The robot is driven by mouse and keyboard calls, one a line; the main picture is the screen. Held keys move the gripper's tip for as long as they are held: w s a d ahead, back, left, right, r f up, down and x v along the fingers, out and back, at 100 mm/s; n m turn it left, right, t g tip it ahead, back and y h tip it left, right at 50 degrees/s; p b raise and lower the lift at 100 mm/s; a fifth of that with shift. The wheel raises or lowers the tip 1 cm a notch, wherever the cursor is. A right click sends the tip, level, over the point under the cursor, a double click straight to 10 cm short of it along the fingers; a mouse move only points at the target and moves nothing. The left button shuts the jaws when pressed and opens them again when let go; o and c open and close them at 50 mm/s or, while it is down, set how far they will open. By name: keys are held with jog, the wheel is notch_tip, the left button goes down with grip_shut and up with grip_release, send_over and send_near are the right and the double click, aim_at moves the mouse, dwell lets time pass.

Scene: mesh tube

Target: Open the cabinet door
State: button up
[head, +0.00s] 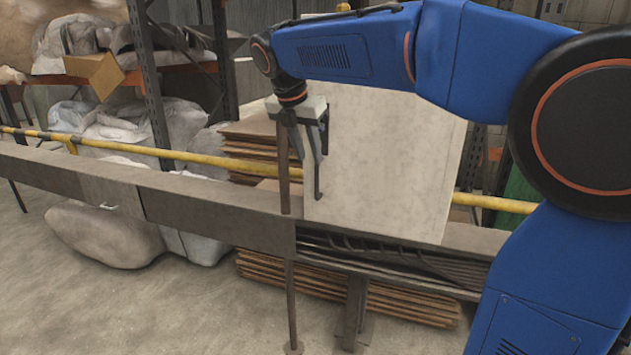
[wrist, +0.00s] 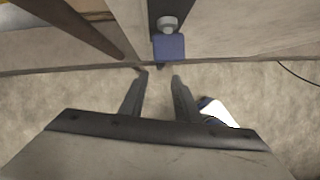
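A pale beige upright panel, seemingly the cabinet (head: 390,160), stands behind the grey beam in the head view. My arm crosses in front of its top, and no door seam or handle can be made out there. My gripper (head: 304,205) points down at the panel's left edge. In the wrist view my gripper (wrist: 158,74) has its two fingers apart with nothing between them. A small blue block with a grey knob (wrist: 168,45) shows just beyond the fingertips, between pale panels (wrist: 225,25). I cannot tell whether it is the handle or whether the fingers touch it.
A thin brown pole (head: 283,170) stands close to the left of my gripper. A long grey beam (head: 240,225) and a yellow rail (head: 110,147) run across the scene. Stacked brown boards (head: 255,150) and white sacks (head: 110,125) lie behind. The floor at front left (head: 120,310) is clear.

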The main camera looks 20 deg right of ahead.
aim_at(316, 176)
jog(key=x, duration=1)
jog(key=shift+d+f, duration=0.15)
jog(key=shift+d, duration=0.05)
grip_shut()
